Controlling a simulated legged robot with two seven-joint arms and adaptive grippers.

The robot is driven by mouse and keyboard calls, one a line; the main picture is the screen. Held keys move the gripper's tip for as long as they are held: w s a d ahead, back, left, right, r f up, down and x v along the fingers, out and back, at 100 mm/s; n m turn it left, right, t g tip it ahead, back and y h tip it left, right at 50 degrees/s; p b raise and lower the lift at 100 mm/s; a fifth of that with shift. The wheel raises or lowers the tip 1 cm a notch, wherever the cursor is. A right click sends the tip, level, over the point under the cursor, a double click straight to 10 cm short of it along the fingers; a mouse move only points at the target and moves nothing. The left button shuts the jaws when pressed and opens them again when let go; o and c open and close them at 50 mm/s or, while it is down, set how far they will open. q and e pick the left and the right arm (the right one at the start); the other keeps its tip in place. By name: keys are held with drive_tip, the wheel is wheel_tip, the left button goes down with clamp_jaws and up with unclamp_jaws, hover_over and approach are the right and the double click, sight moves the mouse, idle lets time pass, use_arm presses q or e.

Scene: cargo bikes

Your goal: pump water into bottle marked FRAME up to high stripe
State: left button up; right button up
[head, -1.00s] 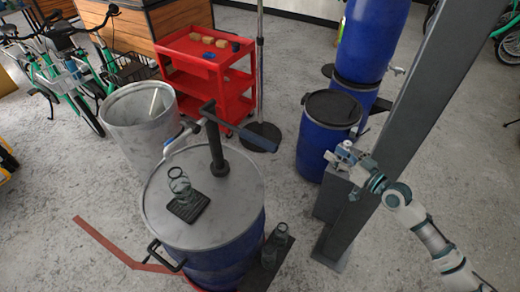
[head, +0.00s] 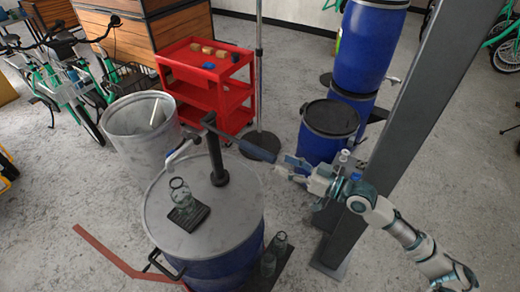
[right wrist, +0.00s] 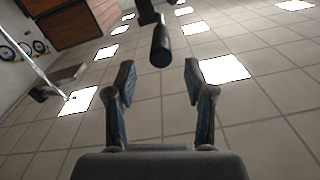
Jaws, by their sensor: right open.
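A clear bottle (head: 181,196) stands on a black pad (head: 190,219) on top of the blue drum's grey lid (head: 236,212), near the spout (head: 176,156). No FRAME mark or stripe can be read on it. The pump (head: 217,160) rises from the lid, and its dark handle (head: 253,150) reaches out to the right. My right gripper (head: 283,167) is open and empty just right of the handle's end. In the right wrist view the handle (right wrist: 161,46) lies ahead of the open fingers (right wrist: 160,82), apart from them. My left gripper is not in view.
More clear bottles (head: 279,243) stand on a dark ledge beside the drum. A grey post (head: 400,130) rises close to my right arm. Blue barrels (head: 325,135), a red cart (head: 215,100) and a grey bin (head: 130,125) stand behind.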

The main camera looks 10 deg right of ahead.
sight(259, 153)
drive_tip(key=p+x, duration=0.1)
drive_tip(key=x, duration=0.8)
drive_tip(key=shift+w+a, duration=0.1)
drive_tip(key=shift+a, duration=0.05)
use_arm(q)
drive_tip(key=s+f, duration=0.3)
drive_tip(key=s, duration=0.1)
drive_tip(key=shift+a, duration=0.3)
use_arm(e)
clamp_jaws()
